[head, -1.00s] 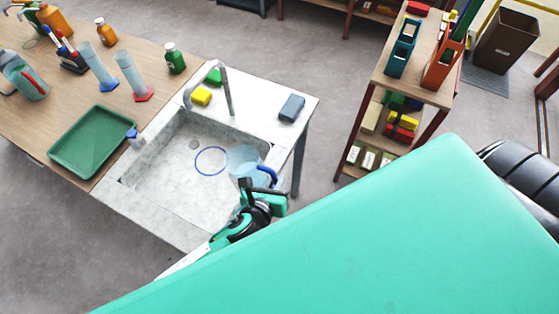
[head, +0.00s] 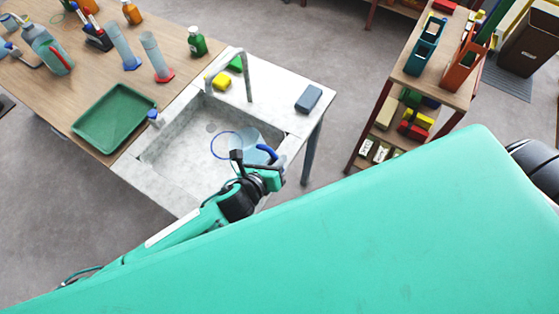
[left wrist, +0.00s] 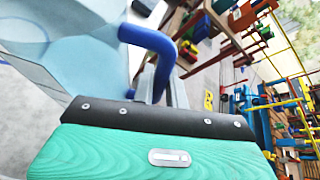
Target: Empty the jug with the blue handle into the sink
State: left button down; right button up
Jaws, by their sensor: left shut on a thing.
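The clear bluish jug (head: 262,138) is at the right side of the sink (head: 170,168), tipped with its blue-rimmed mouth toward the left over the basin. Its blue handle (head: 267,153) is on the right, by my left gripper (head: 264,172). My left gripper is shut on the jug's handle; its fingertips are partly hidden. The left wrist view shows the jug's wall (left wrist: 65,55) and blue handle (left wrist: 155,48) close up. I cannot tell whether liquid is in the jug. My right gripper is not in view.
The faucet (head: 247,75) arches over the back of the sink. A grey-blue block (head: 309,98) and a yellow sponge (head: 218,80) lie on the sink's surround. A green tray (head: 80,130) and several bottles stand on the wooden table. A shelf (head: 435,90) stands to the right.

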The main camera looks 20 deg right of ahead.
aim_at(253, 151)
pick_arm(q)
jog(key=shift+w+a+r+p, duration=0.15)
jog(key=shift+w+r+p, duration=0.1)
jog(key=shift+r+p, duration=0.15)
jog(key=shift+w+a+r+n+g+h+p, duration=0.1)
jog(key=shift+r+n+g+h+p, duration=0.2)
jog(key=shift+n+p, duration=0.2)
jog(key=shift+w+a+r+n+g+h+p, duration=0.1)
jog(key=shift+r+n+g+h+p, duration=0.15)
jog(key=shift+r+n+p, duration=0.2)
jog(key=shift+w+a+r+n+g, duration=0.15)
jog(key=shift+w+n+g, duration=0.1)
jog(key=shift+n+g, duration=0.15)
jog(key=shift+w+a+n+g+h, duration=0.4)
jog(key=shift+w+n+h, duration=0.3)
jog(key=shift+n, duration=0.25)
jog(key=shift+a+r, duration=0.1)
jog(key=shift+w+a+b, duration=0.1)
jog(key=shift+w+b, duration=0.05)
jog(key=shift+b, duration=0.25)
jog(key=shift+w+a+f+n+g+h, duration=0.2)
jog(key=shift+w+n+g+h, duration=0.1)
jog(key=shift+n, duration=0.2)
jog(key=shift+w+a+f+n+h+b, duration=0.25)
jog(key=shift+w+a+n+b, duration=0.25)
jog(key=shift+b, duration=0.45)
